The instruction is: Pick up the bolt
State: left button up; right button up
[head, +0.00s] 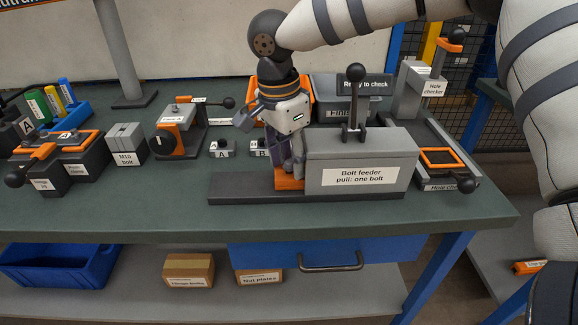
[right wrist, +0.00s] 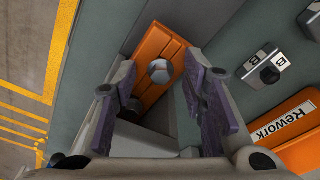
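The bolt (right wrist: 160,71) shows in the right wrist view as a round grey head in the orange outlet tray (right wrist: 150,50) of the bolt feeder. In the head view the grey bolt feeder (head: 385,150) stands on the bench, with its orange tray (head: 289,184) at its left side. My right gripper (head: 292,168) points down over this tray and hides the bolt there. In the right wrist view my right gripper (right wrist: 160,82) is open, with one finger on each side of the bolt in the picture. I cannot tell whether the fingers touch it. My left gripper is not in view.
The feeder's black-knobbed lever (head: 355,105) stands upright close right of my gripper. Small blocks A (head: 222,149) and B (head: 258,149) sit to the left. An orange Rework bin (right wrist: 285,130) is nearby. The bench front (head: 130,215) is clear.

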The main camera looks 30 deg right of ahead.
grip_shut()
jog(key=shift+r, duration=0.2)
